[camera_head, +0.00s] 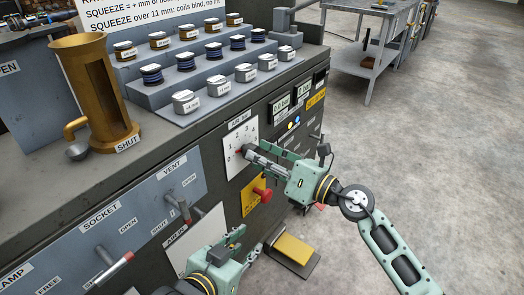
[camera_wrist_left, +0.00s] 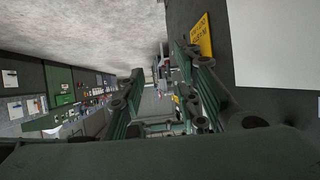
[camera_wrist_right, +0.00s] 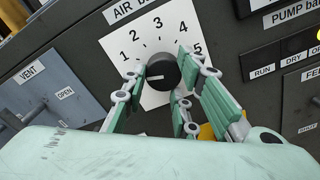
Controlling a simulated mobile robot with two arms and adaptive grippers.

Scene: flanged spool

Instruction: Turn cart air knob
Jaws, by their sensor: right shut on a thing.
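The air knob (camera_wrist_right: 163,72) is a black round knob on a white dial plate (camera_wrist_right: 125,45) numbered 1 to 5, in the right wrist view. Its white mark points left, toward the low side of the scale, below the 1. My right gripper (camera_wrist_right: 160,88) is shut on the knob, with a finger on each side. In the head view the dial plate (camera_head: 249,133) is on the cart's front, and my right gripper (camera_head: 248,152) reaches it from the right, largely hiding the knob. My left gripper (camera_head: 236,240) is low by the cart front; its fingers stand apart and empty in the left wrist view (camera_wrist_left: 165,100).
A red button (camera_head: 262,194) on a yellow plate is just below the dial. Vent (camera_head: 178,207) and socket (camera_head: 115,268) levers stick out at left. A brass cylinder (camera_head: 90,90) and several spools stand on the cart. A yellow pedal (camera_head: 292,249) is on the floor. Open floor lies right.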

